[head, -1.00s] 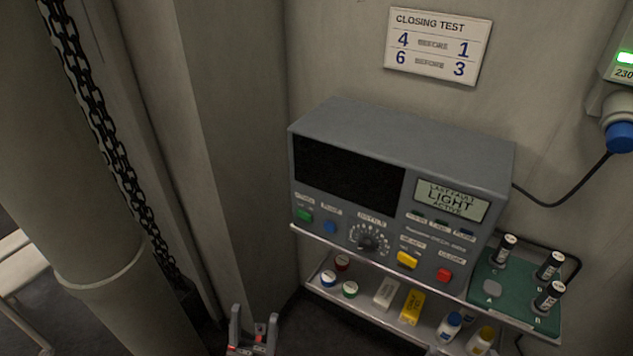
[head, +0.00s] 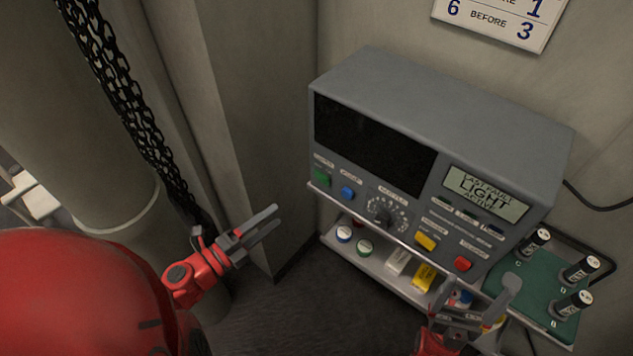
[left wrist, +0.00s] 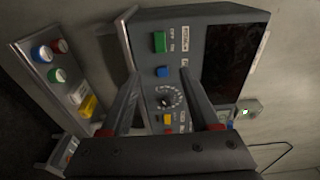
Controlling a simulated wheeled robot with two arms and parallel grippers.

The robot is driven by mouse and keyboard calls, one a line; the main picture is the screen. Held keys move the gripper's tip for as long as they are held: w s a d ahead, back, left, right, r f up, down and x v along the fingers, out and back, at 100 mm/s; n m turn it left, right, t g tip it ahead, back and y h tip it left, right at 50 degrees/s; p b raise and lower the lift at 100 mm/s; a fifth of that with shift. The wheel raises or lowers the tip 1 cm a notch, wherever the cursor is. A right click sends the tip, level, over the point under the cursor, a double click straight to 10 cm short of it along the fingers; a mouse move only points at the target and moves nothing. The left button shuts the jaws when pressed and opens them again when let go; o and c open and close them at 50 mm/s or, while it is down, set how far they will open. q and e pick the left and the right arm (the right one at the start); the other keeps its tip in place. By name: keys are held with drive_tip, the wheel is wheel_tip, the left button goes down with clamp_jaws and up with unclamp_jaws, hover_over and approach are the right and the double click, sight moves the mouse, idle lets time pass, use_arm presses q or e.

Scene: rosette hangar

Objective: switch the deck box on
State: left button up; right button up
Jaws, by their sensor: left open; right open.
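The deck box (head: 432,95) is a grey console on a shelf against the wall. Its large left screen (head: 374,143) is black. Its small right display (head: 486,193) reads "LAST FAULT LIGHT ACTIVE". Its front has a green button (head: 322,178), a blue button (head: 347,193), a dial (head: 383,214), a yellow button (head: 426,241) and a red button (head: 463,263). My left gripper (head: 272,221) is open and empty, left of the box and apart from it. The left wrist view shows the green button (left wrist: 159,42) beyond its fingers. My right gripper (head: 479,300) is open below the red button, near the shelf's front.
A green tray (head: 536,290) at right carries black cylinders. A chain (head: 125,95) and thick pipe stand at left. A sign (head: 497,20) hangs above.

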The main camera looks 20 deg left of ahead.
sight(323, 181)
use_arm(q)
drive_tip(key=p+x, duration=0.1)
drive_tip(key=x, duration=0.6)
drive_tip(key=p+x, duration=0.1)
drive_tip(key=x, duration=0.6)
drive_tip(key=shift+r+p, duration=0.2)
drive_tip(key=shift+p, duration=0.15)
drive_tip(key=shift+w+d+f, duration=0.1)
drive_tip(key=shift+w+d, duration=0.05)
drive_tip(key=shift+w, duration=0.15)
drive_tip(key=shift+c, duration=0.3)
clamp_jaws()
